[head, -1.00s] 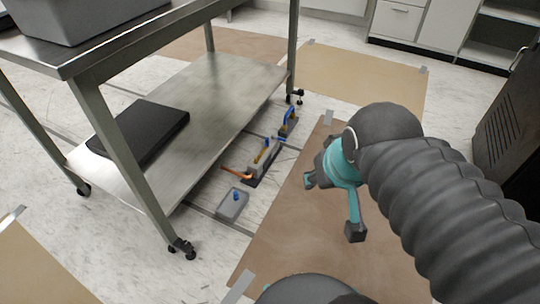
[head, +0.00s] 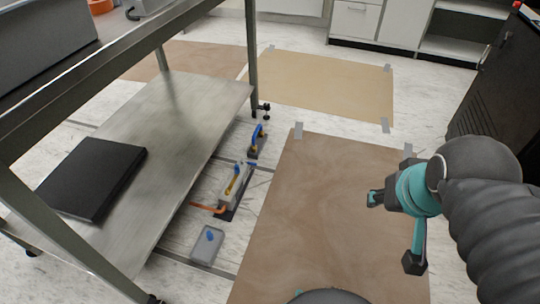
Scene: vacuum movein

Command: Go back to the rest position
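My gripper (head: 392,229) is at the right of the head view, above the brown floor sheet (head: 312,206). It has teal and dark grey parts. One finger points left and the other points down, spread well apart, with nothing seen between them. My dark ribbed arm comes in from the right edge behind it. The gripper is clear of the steel cart and of the floor fittings.
A steel cart (head: 176,117) stands at left with a black flat box (head: 92,178) on its lower shelf. Beside it are a grey box with a blue knob (head: 207,246), an orange-handled fitting (head: 233,186) and a blue-handled one (head: 257,138). A dark cabinet (head: 497,93) stands at right.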

